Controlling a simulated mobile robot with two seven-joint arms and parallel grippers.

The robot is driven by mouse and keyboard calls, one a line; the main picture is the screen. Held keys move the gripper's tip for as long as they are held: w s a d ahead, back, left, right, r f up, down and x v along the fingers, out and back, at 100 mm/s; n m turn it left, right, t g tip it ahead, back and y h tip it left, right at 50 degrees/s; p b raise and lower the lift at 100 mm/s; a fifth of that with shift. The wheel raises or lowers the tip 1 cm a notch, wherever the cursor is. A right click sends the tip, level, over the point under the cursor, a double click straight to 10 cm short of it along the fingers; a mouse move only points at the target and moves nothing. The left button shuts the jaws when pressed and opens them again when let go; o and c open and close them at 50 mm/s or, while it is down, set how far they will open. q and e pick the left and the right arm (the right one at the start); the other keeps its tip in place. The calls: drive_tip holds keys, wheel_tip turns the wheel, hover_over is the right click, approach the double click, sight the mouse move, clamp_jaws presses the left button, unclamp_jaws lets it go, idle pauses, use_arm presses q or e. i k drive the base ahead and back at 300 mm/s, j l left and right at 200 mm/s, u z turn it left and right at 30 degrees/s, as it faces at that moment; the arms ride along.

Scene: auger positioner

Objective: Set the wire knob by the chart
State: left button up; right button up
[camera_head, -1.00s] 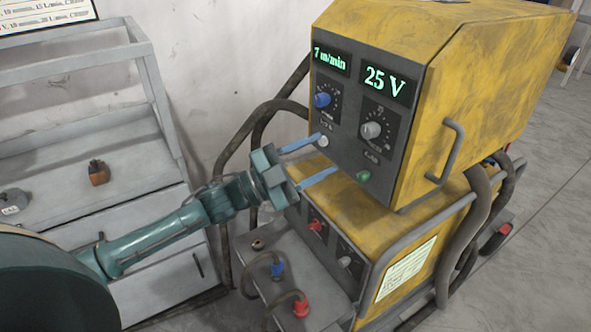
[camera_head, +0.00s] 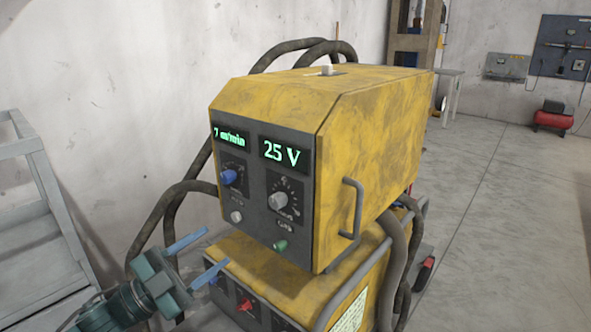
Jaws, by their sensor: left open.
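The yellow welding machine (camera_head: 375,130) stands in the middle, its dark front panel facing me. The blue knob (camera_head: 229,176) sits at the panel's left, under a green display (camera_head: 230,137) reading 7 m/min. The grey knob (camera_head: 278,200) sits to its right, under a display (camera_head: 283,153) reading 25 V. My left gripper (camera_head: 206,253) is open and empty at the lower left, its two blue fingers apart from the panel and below the blue knob. My right gripper is not in view.
A white button (camera_head: 236,217) and a green one (camera_head: 280,246) are below the knobs. A bent handle (camera_head: 352,208) and thick hoses (camera_head: 392,262) stick out on the right. A grey shelf rack (camera_head: 40,215) stands at the left; floor (camera_head: 490,215) is clear at right.

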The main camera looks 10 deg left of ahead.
sight(228, 176)
drive_tip(key=k+j, duration=0.2)
drive_tip(key=j, duration=0.15)
drive_tip(key=k+j, duration=0.45)
drive_tip(key=j, duration=0.3)
